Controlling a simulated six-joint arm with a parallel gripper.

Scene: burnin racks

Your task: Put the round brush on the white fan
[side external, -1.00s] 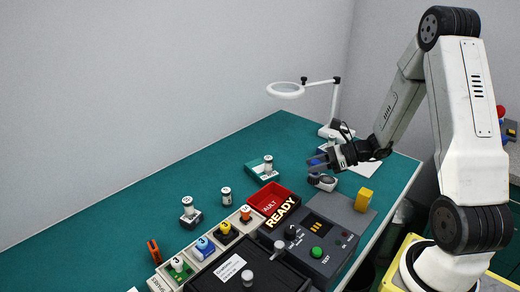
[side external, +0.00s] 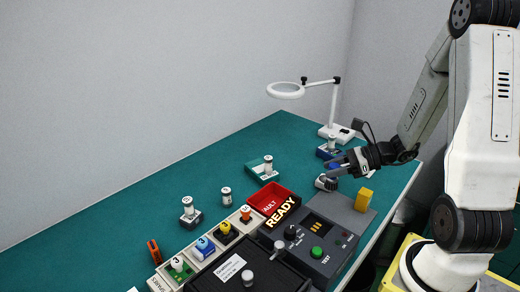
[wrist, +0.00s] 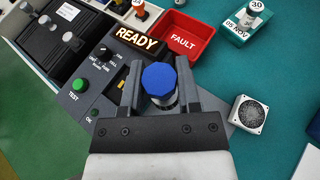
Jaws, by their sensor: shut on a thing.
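The round brush (wrist: 160,80) has a blue faceted top and a paler stem below it in the wrist view. My gripper (wrist: 155,98) is shut on it, one finger on each side. In the side view my gripper (side external: 333,170) holds it above the table, with a bit of blue showing at the fingers; its lower end is hard to make out. The white fan (wrist: 249,113) is a square white frame with a dark round grille, right of my gripper and apart from it in the wrist view. A small grey-white shape below my gripper in the side view seems to be the fan.
The test panel (side external: 322,236) with its READY sign and a yellow block (side external: 363,200) are close to my gripper. The red FAULT tray (side external: 268,200), a teal stand (side external: 252,171), a blue stand (side external: 325,153) and a magnifier lamp (side external: 334,110) are around. Open green table lies at the left.

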